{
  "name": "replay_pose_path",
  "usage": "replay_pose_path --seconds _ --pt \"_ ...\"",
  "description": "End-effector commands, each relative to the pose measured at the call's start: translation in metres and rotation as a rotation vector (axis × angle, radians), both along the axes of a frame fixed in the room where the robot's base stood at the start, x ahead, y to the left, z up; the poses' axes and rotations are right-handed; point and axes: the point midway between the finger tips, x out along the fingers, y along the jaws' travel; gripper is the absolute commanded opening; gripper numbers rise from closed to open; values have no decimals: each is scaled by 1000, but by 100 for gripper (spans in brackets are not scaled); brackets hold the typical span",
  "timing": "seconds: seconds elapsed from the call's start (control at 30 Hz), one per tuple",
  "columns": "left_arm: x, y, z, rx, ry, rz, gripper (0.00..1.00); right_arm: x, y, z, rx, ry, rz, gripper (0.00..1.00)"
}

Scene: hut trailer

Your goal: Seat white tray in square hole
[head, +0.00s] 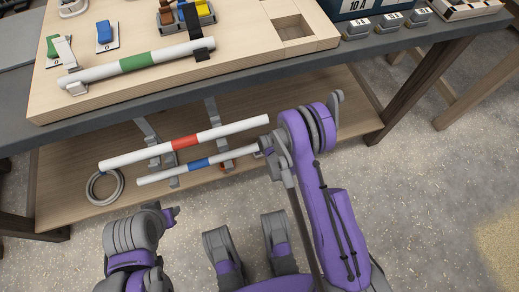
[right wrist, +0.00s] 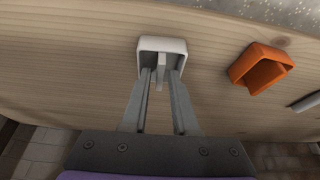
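A white tray (right wrist: 178,45), a small box shape with a thin upright fin inside, sits on pale wood in the right wrist view. My right gripper (right wrist: 161,75) has its two fingers at the tray, one on each side of the fin, with a narrow gap showing to each. I cannot make out the tray or the right fingertips in the head view. The square hole (head: 291,28) is in the pale wooden board (head: 235,42) on the tabletop, near its right end, and looks empty. My left arm is folded at the lower left; its fingers are not visible.
An orange square piece (right wrist: 262,68) is right of the tray. On the lower shelf (head: 75,195) lie a red-banded tube (head: 225,129), a blue-banded tube (head: 215,158) and a grey ring (head: 104,186). A green-banded tube (head: 150,60) lies on the board. The tabletop edge overhangs the shelf.

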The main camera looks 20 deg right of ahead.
Motion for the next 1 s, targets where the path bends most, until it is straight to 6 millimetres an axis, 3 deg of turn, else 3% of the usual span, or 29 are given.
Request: replay_pose_path --seconds 0.23,0.53,0.7,1.0 --pt "2 0 -10 0 -1 0 41 17 2 -32 0 0 0 28" --pt "2 0 -10 0 -1 0 41 19 2 -37 0 0 0 28" --pt "2 0 -10 0 -1 0 41 19 2 -36 0 0 0 0" --pt "2 0 -10 0 -1 0 41 19 2 -36 0 0 0 0"
